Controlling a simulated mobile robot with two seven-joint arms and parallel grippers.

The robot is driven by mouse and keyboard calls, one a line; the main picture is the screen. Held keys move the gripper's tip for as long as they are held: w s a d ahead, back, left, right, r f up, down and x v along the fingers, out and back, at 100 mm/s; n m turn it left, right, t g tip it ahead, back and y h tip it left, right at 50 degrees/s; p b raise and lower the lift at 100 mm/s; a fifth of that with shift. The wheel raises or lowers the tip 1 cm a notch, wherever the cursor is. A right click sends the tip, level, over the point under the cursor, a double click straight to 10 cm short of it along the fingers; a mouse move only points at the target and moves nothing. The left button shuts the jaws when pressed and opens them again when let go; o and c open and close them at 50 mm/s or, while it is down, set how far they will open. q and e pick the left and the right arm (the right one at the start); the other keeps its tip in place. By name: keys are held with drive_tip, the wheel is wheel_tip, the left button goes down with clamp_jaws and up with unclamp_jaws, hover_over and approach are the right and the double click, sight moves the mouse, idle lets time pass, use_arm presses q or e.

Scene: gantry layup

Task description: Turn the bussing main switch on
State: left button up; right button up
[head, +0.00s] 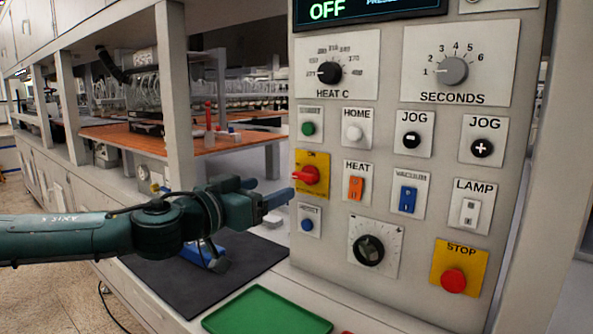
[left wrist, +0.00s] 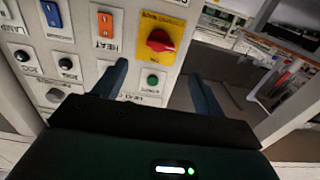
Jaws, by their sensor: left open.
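The main switch is a red rotary knob (head: 307,175) on a yellow plate, at the left edge of the grey control panel (head: 440,220). It also shows at the top of the left wrist view (left wrist: 160,40), ahead of my fingers. My left gripper (head: 268,190) is open and empty, just left of the switch in the head view. Its two fingers point toward the panel, apart from each other, with the knob beyond the gap between them in the left wrist view (left wrist: 158,72). Whether a finger touches the panel is unclear. My right gripper is not in view.
A display (head: 365,8) at the panel top reads OFF. Near the switch are a green button (head: 308,128), an orange heat rocker (head: 356,187) and a blue button (head: 307,225). A green tray (head: 267,312) and a dark mat (head: 170,290) lie below.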

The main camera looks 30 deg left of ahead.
sight(301, 176)
use_arm(q)
drive_tip(key=w+p, duration=0.1)
drive_tip(key=w, duration=0.1)
drive_tip(key=w+p, duration=0.2)
drive_tip(key=w, duration=0.1)
drive_tip(key=w+p, duration=0.2)
drive_tip(key=w, duration=0.1)
drive_tip(key=shift+d+r, duration=0.2)
drive_tip(key=shift+d, duration=0.15)
drive_tip(key=shift+w+f+p, duration=0.15)
drive_tip(key=shift+w+p, duration=0.2)
drive_tip(key=shift+w, duration=0.35)
drive_tip(key=shift+w+f, duration=0.1)
drive_tip(key=shift+w, duration=0.05)
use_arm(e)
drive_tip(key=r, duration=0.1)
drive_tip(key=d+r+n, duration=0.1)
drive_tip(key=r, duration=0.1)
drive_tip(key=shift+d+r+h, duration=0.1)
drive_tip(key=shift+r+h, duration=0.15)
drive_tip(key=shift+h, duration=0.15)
use_arm(q)
drive_tip(key=c, duration=1)
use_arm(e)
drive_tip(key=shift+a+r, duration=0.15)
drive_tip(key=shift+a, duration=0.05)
